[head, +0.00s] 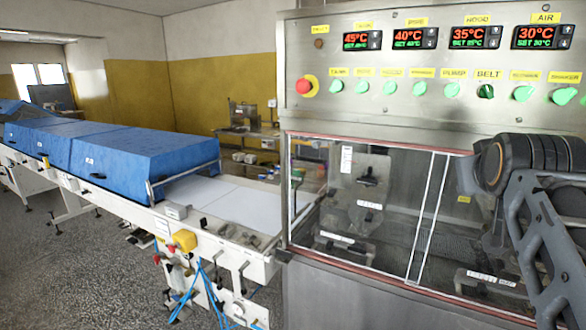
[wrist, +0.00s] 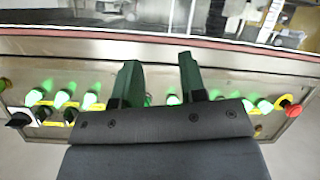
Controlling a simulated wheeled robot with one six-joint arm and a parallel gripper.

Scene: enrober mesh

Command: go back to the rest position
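My gripper (wrist: 160,70) shows in the wrist view with its two dark green fingers apart and nothing between them. It is in front of the control panel, which appears upside down there, with a row of green knobs (wrist: 266,105) partly hidden behind the gripper. In the head view my arm comes in at the right edge, in front of the enrober's glass cabinet; my gripper is not visible there. The steel control panel (head: 400,62) carries the same green knobs (head: 450,90) and several lit temperature displays (head: 475,37).
A red emergency button (head: 304,86) is at the panel's left; it also shows in the wrist view (wrist: 293,110). Below the panel is the glass-fronted cabinet (head: 385,195). A conveyor with blue covers (head: 140,155) runs off to the left. Grey floor (head: 75,245) is open at front left.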

